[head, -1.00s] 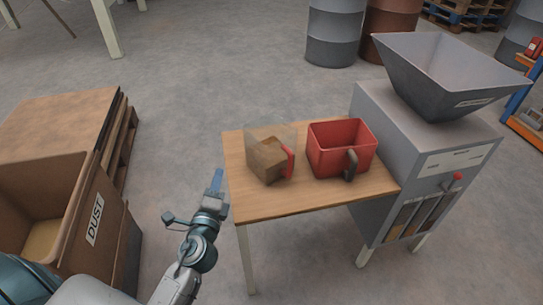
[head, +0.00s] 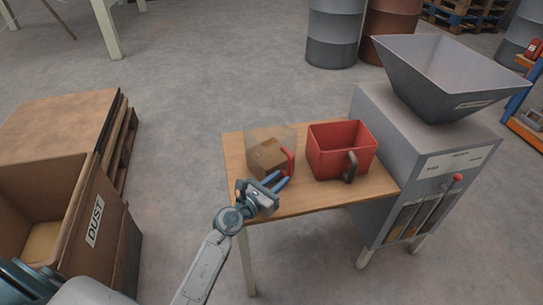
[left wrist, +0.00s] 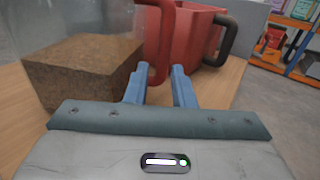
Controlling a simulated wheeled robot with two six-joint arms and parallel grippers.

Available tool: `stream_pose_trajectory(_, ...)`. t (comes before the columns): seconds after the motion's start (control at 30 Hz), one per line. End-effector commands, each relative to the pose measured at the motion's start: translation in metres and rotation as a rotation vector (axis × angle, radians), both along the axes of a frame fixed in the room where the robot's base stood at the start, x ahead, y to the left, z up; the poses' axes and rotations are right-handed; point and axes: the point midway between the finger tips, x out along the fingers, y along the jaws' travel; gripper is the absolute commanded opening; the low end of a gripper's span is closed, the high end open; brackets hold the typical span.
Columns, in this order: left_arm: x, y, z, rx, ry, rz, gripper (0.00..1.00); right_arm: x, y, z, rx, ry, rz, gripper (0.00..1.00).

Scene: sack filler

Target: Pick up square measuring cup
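The square measuring cup (head: 270,137) is clear, with a red handle (head: 291,162), and stands on the wooden table. A brown block-like mass (head: 266,158) shows inside or behind its clear walls; I cannot tell which. In the left wrist view the red handle (left wrist: 163,45) is just ahead of the fingers, and the brown mass (left wrist: 82,70) is to the left. My left gripper (head: 284,178) is at the table's front edge by the handle. Its two blue fingers (left wrist: 159,82) are apart, with nothing visibly held between them. My right gripper is not in view.
A red square container (head: 340,150) with a dark handle stands right of the cup. The grey hopper machine (head: 425,150) adjoins the wooden table (head: 315,197) on the right. A box marked DUST (head: 95,220) is at the left. The table's front strip is clear.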

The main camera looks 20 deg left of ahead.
Motion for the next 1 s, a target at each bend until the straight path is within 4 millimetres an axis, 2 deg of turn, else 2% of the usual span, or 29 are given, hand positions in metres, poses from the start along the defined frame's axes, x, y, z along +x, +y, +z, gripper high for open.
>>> stream_pose_trajectory(0.2,0.029,-0.014,0.003,-0.003,-0.002,0.001,0.22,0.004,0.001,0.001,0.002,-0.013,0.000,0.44)
stream_pose_trajectory(0.37,0.043,-0.020,0.002,-0.002,-0.001,0.001,0.22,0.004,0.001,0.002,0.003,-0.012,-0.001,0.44)
stream_pose_trajectory(0.6,0.045,-0.020,0.002,-0.001,-0.001,0.001,0.22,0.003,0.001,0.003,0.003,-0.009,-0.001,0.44)
stream_pose_trajectory(0.73,0.045,-0.020,0.002,-0.002,0.000,0.001,0.00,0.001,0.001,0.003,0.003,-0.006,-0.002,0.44)
stream_pose_trajectory(1.0,0.045,-0.020,0.003,-0.002,-0.002,0.001,0.00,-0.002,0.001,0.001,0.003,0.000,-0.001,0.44)
